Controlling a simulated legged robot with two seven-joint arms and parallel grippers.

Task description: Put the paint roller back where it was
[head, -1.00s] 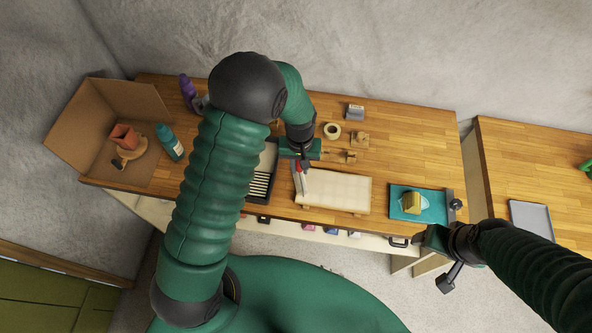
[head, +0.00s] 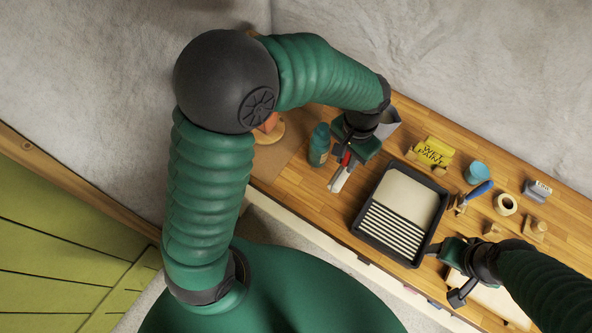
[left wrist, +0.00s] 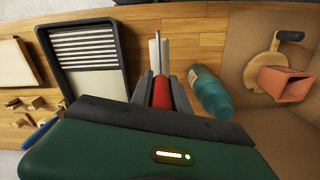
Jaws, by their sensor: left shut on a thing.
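The paint roller has a red handle and a pale head (head: 339,181). My left gripper (head: 346,160) is shut on its red handle. The left wrist view shows the handle (left wrist: 162,92) between the fingers and the pale head (left wrist: 158,53) beyond. The roller is over the wooden bench, between the black paint tray (head: 355,222) and the teal bottle (head: 319,145). I cannot tell whether its head touches the bench. My right gripper (head: 438,250) is at the tray's right edge; its jaw gap is unclear.
A yellow wet-paint sign (head: 434,150), a blue cup (head: 477,172), a blue-handled brush (head: 479,190) and a tape roll (head: 506,204) stand right of the tray. A strip of bench beside the tray is bare.

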